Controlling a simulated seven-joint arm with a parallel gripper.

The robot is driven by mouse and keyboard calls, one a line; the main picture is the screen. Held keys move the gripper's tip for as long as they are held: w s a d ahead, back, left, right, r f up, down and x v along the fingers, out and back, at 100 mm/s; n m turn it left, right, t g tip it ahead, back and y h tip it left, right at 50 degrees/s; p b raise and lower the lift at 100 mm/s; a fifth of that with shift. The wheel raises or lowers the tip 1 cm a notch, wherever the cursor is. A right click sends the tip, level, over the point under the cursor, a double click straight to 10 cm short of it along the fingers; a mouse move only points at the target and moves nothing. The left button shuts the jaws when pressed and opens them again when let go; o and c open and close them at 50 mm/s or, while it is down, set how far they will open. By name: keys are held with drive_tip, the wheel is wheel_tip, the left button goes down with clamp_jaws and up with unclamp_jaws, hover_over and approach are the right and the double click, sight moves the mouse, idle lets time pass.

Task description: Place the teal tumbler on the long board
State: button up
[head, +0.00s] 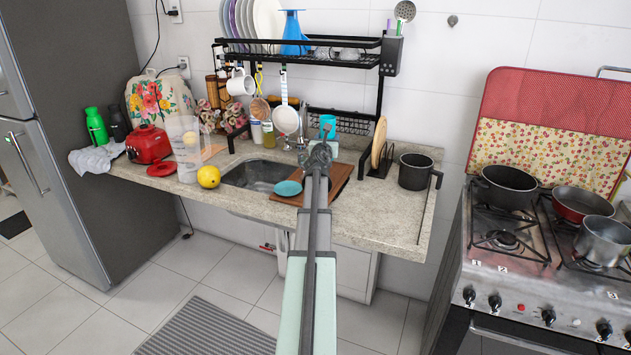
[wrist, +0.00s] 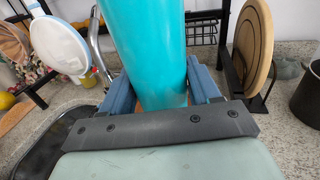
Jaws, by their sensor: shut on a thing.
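The teal tumbler (head: 327,122) stands up just beyond my gripper (head: 321,146) in the head view. In the wrist view the tumbler (wrist: 150,50) fills the space between the blue fingers of my gripper (wrist: 165,88), which is shut on it. The brown wooden board (head: 341,180) lies at the right of the sink, partly hidden behind my arm. The tumbler and gripper appear above the board's far part. I cannot tell whether the tumbler's base touches anything, as it is hidden.
A small teal bowl (head: 288,188) sits at the board's left side by the sink (head: 250,175). A black rack (head: 300,58) stands over the sink. Upright round boards (head: 379,142) and a dark pot (head: 415,172) are to the right. A lemon (head: 208,177) lies left.

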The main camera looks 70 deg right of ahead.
drive_tip(key=shift+d+r+m+g, duration=0.15)
drive_tip(key=shift+d+g, duration=0.05)
drive_tip(key=shift+d, duration=0.4)
drive_tip(key=shift+d+r+m+g, duration=0.15)
drive_tip(key=shift+d+g, duration=0.05)
drive_tip(key=shift+d, duration=0.4)
drive_tip(key=shift+s+r+m+g, duration=0.1)
drive_tip(key=shift+s+m+g, duration=0.2)
drive_tip(key=shift+s, duration=0.1)
drive_tip(key=shift+s+f, duration=0.1)
drive_tip(key=shift+f, duration=4.95)
drive_tip(key=shift+f, duration=0.15)
drive_tip(key=o, duration=1.1)
drive_tip(key=shift+c, duration=0.2)
drive_tip(key=shift+r, duration=0.2)
drive_tip(key=a, duration=0.4)
drive_tip(key=s+a, duration=0.1)
drive_tip(key=a, duration=0.7)
drive_tip(key=shift+s, duration=0.3)
drive_tip(key=shift+d, duration=0.1)
